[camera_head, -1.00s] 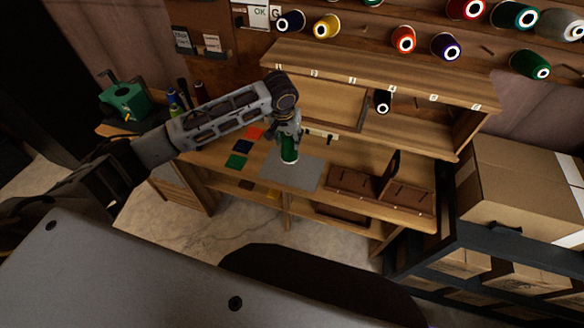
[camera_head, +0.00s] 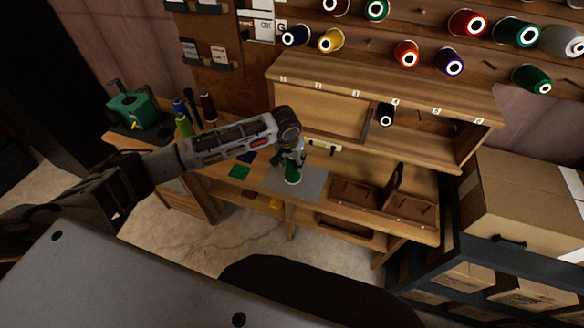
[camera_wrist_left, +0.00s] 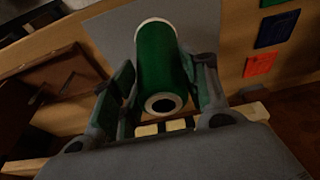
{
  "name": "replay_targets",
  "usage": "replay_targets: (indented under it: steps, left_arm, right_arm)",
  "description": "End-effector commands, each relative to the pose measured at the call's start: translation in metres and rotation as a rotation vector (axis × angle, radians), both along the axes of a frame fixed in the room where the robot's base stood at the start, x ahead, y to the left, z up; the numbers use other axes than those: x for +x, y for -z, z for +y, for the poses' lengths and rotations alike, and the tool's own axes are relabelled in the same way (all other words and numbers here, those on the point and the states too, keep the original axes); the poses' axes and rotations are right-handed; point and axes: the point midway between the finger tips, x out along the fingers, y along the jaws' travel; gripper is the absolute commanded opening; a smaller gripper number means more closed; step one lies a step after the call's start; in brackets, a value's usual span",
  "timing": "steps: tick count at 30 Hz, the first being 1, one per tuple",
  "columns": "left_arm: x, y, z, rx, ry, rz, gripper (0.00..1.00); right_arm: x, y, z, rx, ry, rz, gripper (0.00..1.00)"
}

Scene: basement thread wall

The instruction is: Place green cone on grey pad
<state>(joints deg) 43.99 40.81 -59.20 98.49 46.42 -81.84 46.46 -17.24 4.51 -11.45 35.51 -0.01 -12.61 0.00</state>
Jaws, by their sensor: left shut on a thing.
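The green cone (camera_head: 292,174) is a green thread spool with pale ends. My left gripper (camera_head: 293,163) is shut on it, over the grey pad (camera_head: 312,183) on the workbench. In the left wrist view the cone (camera_wrist_left: 162,62) sits between the two fingers of my left gripper (camera_wrist_left: 163,90), with the grey pad (camera_wrist_left: 108,32) behind it. I cannot tell whether the cone's lower end touches the pad. My right gripper does not show.
A green swatch (camera_head: 240,171) lies left of the pad; red and blue swatches show in the wrist view. A brown divided tray (camera_head: 353,193) is to the right. A shelf unit (camera_head: 400,90) stands behind, below several wall spools. Cardboard boxes (camera_head: 520,200) are at right.

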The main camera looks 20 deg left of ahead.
Motion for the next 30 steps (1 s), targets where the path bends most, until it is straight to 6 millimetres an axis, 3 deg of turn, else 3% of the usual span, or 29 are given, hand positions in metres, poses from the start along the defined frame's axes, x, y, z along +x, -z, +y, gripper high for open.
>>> replay_targets:
  steps: [5, 15, 28, 29, 30]
  left_arm:
    - [0.000, 0.004, 0.000, 0.001, 0.000, 0.001, 0.24]
    - [0.000, 0.035, 0.000, 0.001, 0.000, 0.000, 0.24]
    - [0.000, 0.039, 0.000, 0.000, 0.000, 0.000, 0.24]
    - [0.000, 0.040, 0.000, 0.000, 0.000, 0.001, 0.47]
    - [0.000, 0.039, 0.000, 0.000, 0.000, 0.000, 0.52]
  right_arm:
    - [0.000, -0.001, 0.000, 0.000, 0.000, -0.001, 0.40]
    - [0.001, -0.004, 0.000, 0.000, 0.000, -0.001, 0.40]
    - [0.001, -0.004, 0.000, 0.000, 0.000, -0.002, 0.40]
    - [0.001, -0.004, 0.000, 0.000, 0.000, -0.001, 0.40]
    - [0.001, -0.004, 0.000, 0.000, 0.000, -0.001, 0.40]
